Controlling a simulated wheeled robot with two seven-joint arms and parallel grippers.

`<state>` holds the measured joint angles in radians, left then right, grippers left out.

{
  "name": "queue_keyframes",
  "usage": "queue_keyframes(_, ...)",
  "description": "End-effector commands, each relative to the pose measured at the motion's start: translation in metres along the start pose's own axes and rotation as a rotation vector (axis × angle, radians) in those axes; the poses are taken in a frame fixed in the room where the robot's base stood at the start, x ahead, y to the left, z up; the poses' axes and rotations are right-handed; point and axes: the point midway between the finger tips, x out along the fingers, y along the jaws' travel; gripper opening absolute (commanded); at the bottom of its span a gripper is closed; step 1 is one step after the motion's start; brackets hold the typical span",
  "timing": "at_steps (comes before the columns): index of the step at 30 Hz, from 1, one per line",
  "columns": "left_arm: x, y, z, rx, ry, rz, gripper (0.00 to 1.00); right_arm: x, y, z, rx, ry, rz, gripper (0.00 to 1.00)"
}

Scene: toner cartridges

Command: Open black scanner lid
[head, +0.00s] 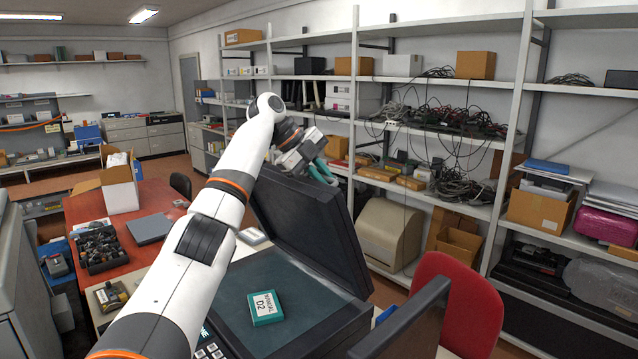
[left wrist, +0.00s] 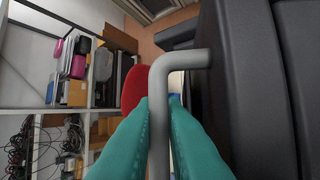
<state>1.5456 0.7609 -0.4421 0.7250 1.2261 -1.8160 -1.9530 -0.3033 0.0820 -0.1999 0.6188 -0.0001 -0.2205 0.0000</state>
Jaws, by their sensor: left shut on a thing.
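The black scanner lid (head: 310,225) stands raised at a steep tilt behind the scanner. The scanner's dark glass bed (head: 310,290) is uncovered. A teal box labelled "MANUAL D2" (head: 265,308) lies on the glass. My left gripper (head: 323,172) is at the lid's upper edge, on its far side. In the left wrist view, the teal fingers (left wrist: 159,105) are shut around a bent grey bar handle (left wrist: 185,60), which joins the black lid (left wrist: 240,90) at the right. In the head view the handle is mostly hidden. My right gripper is not in view.
A red chair (head: 455,300) stands close to the scanner's right. Metal shelving (head: 415,80) with cables and boxes lines the wall behind the lid. A red table (head: 135,220) at the left holds a dark parts tray (head: 100,248) and a cardboard box (head: 119,190).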

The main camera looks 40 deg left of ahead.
Motion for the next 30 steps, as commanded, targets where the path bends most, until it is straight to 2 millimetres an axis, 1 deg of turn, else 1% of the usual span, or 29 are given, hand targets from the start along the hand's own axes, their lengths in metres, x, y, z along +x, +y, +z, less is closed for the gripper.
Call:
queue_keyframes(3,0.0014,0.0046,0.0,-0.007,0.0,-0.016,0.0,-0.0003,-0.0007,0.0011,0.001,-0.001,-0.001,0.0)
queue_keyframes(8,0.0021,0.0068,-0.001,-0.01,0.001,-0.027,0.0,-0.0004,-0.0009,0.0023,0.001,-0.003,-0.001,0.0)
queue_keyframes(21,0.0029,0.0071,-0.0014,-0.012,0.001,-0.031,0.0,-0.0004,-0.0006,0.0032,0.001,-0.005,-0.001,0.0)
queue_keyframes(22,0.0029,0.0071,-0.0014,-0.012,0.001,-0.031,0.12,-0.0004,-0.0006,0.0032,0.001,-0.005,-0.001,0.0)
queue_keyframes(23,0.003,0.0071,-0.0014,-0.012,0.001,-0.031,0.17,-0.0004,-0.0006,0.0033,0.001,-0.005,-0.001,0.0)
queue_keyframes(24,0.0029,0.0071,-0.0014,-0.012,0.001,-0.031,0.2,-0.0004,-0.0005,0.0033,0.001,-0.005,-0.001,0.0)
queue_keyframes(30,0.0023,0.0072,-0.0012,-0.012,0.0,-0.03,0.2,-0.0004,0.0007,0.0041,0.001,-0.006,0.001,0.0)
